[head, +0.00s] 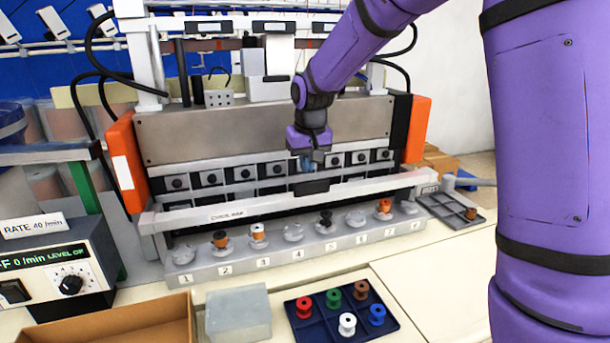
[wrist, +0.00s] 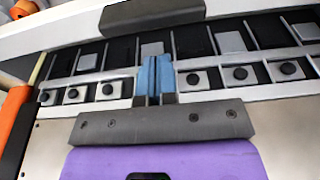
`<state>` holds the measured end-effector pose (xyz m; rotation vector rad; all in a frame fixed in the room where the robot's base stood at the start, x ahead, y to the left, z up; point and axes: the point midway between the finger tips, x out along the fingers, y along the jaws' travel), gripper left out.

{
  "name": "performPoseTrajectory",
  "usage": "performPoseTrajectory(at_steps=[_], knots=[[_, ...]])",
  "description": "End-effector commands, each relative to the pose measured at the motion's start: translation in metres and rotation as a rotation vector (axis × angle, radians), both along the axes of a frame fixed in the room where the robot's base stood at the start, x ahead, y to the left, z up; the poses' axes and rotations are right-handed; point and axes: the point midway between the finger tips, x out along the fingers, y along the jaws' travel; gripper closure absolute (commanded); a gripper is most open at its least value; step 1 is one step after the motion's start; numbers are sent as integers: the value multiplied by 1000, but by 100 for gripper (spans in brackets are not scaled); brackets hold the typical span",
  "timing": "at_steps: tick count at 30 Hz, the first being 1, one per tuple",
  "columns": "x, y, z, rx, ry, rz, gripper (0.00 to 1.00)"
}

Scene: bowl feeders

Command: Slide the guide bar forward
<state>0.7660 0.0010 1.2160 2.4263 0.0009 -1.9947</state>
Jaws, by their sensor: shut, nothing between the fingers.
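The guide bar (head: 290,201) is a long light-grey bar marked with small lettering. It runs across the front of the machine, above the row of numbered spool seats, with a dark grip pad (head: 311,187) near its middle. My gripper (head: 305,166) is behind the bar, close to the pad, with its blue fingers pointing down. In the wrist view the fingers (wrist: 156,76) are shut together and empty, in front of the row of black-buttoned blocks. The bar (wrist: 60,28) and its dark pad (wrist: 152,13) lie beyond the fingertips, with a visible gap between.
Numbered seats (head: 290,249) hold several spools below the bar. A dark blue tray (head: 380,334) of coloured spools, a grey block (head: 238,314) and a brown box (head: 115,330) stand in front. Orange end posts (head: 125,166) flank the machine. A control box (head: 55,270) is at left.

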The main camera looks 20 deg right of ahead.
Motion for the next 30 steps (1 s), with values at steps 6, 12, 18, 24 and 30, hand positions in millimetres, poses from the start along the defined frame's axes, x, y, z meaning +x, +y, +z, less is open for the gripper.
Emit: performPoseTrajectory(at_steps=[6,12,18,24,30], knots=[[1,0,21,0,-5,0,100],[1,0,38,0,-6,0,100],[1,0,47,0,-5,0,100],[1,-1,47,0,-5,-1,100],[1,-1,48,0,-5,-1,100]])
